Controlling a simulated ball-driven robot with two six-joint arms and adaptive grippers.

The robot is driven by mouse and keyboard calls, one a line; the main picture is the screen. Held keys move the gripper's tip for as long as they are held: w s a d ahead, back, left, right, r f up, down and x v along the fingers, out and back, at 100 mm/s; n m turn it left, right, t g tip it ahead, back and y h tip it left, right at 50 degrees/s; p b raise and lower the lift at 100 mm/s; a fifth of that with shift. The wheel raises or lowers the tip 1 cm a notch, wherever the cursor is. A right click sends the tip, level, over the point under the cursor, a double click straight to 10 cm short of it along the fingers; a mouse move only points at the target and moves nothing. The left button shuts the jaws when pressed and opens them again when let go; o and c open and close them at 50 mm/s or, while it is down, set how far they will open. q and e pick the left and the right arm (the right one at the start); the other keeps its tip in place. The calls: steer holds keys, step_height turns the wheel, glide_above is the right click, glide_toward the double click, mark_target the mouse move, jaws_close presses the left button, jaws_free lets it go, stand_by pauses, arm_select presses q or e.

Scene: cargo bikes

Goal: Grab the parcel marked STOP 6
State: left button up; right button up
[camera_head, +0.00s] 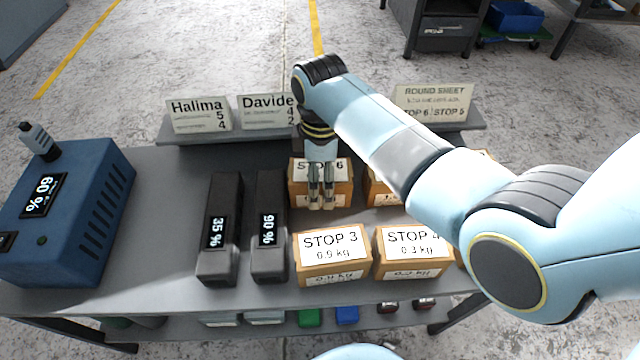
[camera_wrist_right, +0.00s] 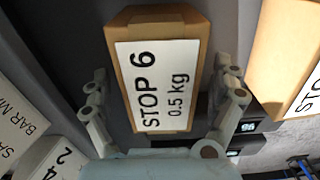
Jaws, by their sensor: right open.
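The parcel marked STOP 6 (camera_head: 297,190) is a small brown box with a white label, in the back row on the grey table. In the head view my right gripper hides part of it. The right wrist view shows its label (camera_wrist_right: 158,85), reading STOP 6, 0.5 kg. My right gripper (camera_head: 322,203) points down over the parcel. In the right wrist view its open fingers (camera_wrist_right: 165,90) stand on either side of the box, with gaps between them and its sides. My left gripper is not in view.
Parcels STOP 3 (camera_head: 333,277) and STOP 4 (camera_head: 412,268) stand in front. Another parcel (camera_head: 378,190) is close on the right. Two dark batteries (camera_head: 219,254) lie left, beside a blue charger (camera_head: 75,230). Name cards (camera_head: 199,114) and a round sheet (camera_head: 433,102) stand behind.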

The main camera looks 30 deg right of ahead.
step_height(320, 180, down, 3)
steer(key=shift+f+b, duration=0.15)
steer(key=shift+b, duration=0.35)
steer(key=shift+c, duration=0.2)
steer(key=c, duration=1.6)
steer(key=shift+o, duration=0.2)
